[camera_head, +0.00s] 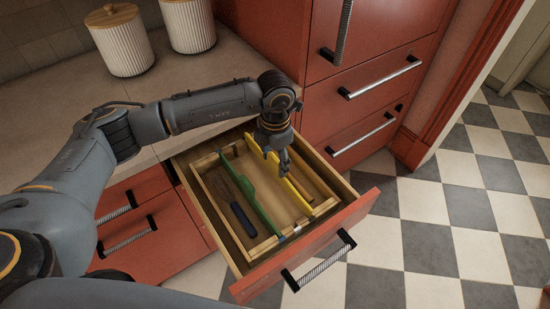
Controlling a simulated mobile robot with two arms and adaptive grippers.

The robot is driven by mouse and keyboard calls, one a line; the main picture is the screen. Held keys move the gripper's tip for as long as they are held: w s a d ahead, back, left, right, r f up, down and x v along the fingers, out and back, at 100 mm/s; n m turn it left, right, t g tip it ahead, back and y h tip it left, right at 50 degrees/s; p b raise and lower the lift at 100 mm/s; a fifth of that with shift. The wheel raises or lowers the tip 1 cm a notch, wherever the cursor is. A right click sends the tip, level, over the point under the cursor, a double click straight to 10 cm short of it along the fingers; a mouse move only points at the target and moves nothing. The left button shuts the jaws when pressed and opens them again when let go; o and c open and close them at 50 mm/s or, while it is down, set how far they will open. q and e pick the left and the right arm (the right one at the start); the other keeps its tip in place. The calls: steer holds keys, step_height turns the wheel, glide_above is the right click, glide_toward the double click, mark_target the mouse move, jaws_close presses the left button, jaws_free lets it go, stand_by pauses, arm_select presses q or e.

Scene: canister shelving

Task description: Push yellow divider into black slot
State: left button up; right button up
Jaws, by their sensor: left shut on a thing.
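The yellow divider (304,192) stands in the wooden tray inside the open drawer (320,231), running from back to front. My left gripper (284,168) is over the drawer, pointing down, shut on the yellow divider near its middle. The gripper hides part of the divider. A green divider (251,196) stands to its left, slanting across the tray. Small coloured marks show on the tray's front rail (262,247). I cannot make out the black slot clearly. My right gripper is not in view.
A dark-handled utensil (243,219) lies left of the green divider. A wooden utensil (317,187) lies right of the yellow one. Two ribbed white canisters (124,46) (189,25) stand on the counter (60,95). Red cabinets (367,100) rise behind the drawer; the checkered floor (430,215) is clear.

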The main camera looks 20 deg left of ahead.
mark_target(275, 167)
arm_select(q)
steer(key=shift+f+b, duration=1.3)
steer(key=shift+f, duration=0.35)
steer(key=o, duration=1.2)
steer(key=shift+r, duration=0.1)
steer(key=shift+r, duration=0.1)
step_height(275, 167, up, 12)
steer(key=shift+f, duration=0.1)
